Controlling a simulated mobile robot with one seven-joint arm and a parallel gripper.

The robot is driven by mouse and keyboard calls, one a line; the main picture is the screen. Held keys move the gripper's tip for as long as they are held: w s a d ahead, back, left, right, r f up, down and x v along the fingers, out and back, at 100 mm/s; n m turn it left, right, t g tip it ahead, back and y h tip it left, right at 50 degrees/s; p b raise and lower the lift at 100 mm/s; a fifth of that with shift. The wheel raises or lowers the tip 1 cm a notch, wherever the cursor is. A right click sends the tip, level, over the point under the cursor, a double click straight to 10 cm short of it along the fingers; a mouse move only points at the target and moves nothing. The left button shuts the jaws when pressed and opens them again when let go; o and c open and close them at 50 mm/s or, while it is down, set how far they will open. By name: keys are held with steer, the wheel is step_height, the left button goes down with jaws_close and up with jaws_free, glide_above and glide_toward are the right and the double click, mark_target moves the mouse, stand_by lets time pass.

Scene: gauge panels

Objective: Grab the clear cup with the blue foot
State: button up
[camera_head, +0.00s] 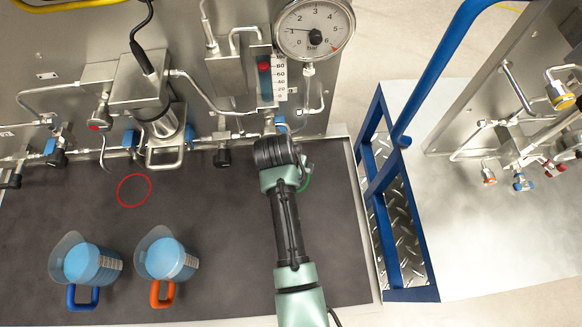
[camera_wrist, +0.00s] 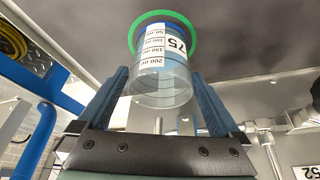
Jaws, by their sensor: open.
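A clear cup (camera_wrist: 163,70) with a printed scale and a label reading "75" shows in the wrist view. Its far end lies within a green ring (camera_wrist: 188,19) against the dark surface. My gripper (camera_wrist: 158,76) is open, one finger on each side of the cup, with gaps visible. In the head view my gripper (camera_head: 285,155) is over the mat's right part, below the gauge. It hides the cup there, and only a sliver of the green ring (camera_head: 305,184) shows.
Two clear jugs with blue contents stand at lower left, one with a blue handle (camera_head: 84,298), one with an orange handle (camera_head: 162,294). A red ring (camera_head: 134,190) marks the dark mat (camera_head: 220,260). Pipes and a gauge (camera_head: 313,28) stand behind; blue-framed steps (camera_head: 400,240) at right.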

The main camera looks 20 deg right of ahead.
steer(key=shift+w+f, duration=0.1)
steer(key=shift+f, duration=0.05)
steer(key=c, duration=1.2)
steer(key=shift+c, duration=0.2)
steer(key=shift+d, duration=0.1)
